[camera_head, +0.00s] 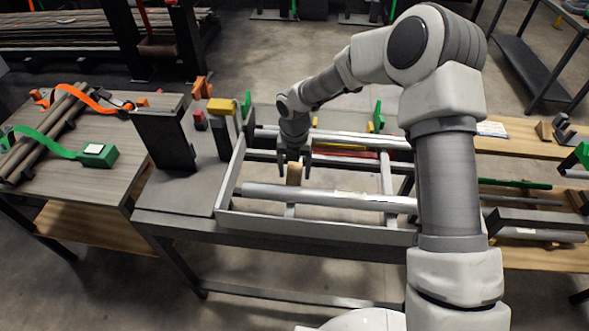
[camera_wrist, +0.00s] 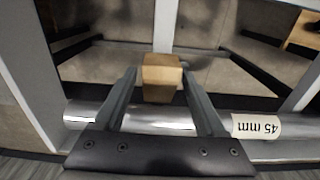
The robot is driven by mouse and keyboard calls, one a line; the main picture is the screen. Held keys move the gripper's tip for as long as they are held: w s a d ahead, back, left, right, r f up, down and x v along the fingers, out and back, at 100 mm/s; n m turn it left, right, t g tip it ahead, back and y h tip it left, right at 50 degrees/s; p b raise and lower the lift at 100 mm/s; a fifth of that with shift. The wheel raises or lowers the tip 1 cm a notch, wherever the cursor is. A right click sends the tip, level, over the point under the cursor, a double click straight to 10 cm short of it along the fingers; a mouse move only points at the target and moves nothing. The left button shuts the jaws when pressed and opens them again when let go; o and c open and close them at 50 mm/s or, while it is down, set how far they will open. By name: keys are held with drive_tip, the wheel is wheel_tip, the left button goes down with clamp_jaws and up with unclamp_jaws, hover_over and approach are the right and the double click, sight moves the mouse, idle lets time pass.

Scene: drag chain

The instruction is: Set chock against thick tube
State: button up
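The chock is a small light-wood block (camera_head: 294,173). It sits at the far side of the front silver tube (camera_head: 310,196), over a cross bar of the grey frame. In the wrist view the chock (camera_wrist: 161,80) stands between my fingertips, close against the tube (camera_wrist: 160,119), whose label reads 45 mm. Whether they touch is hard to tell. My gripper (camera_head: 294,160) points down around the chock, one finger on each side with narrow gaps showing. It also shows in the wrist view (camera_wrist: 160,72). The chock's lower part is hidden.
A second silver tube (camera_head: 345,138) and red rods lie at the back of the frame (camera_head: 228,190). Dark upright blocks (camera_head: 165,140) stand left of it. A side table (camera_head: 130,150) holds brown tubes with orange and green straps. A wooden bench (camera_head: 520,140) is at right.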

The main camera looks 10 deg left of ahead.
sight(295, 170)
drive_tip(key=shift+o, duration=0.5)
wheel_tip(295, 170, up, 18)
drive_tip(key=p, duration=0.1)
drive_tip(key=shift+f, duration=0.25)
drive_tip(key=shift+d, duration=0.1)
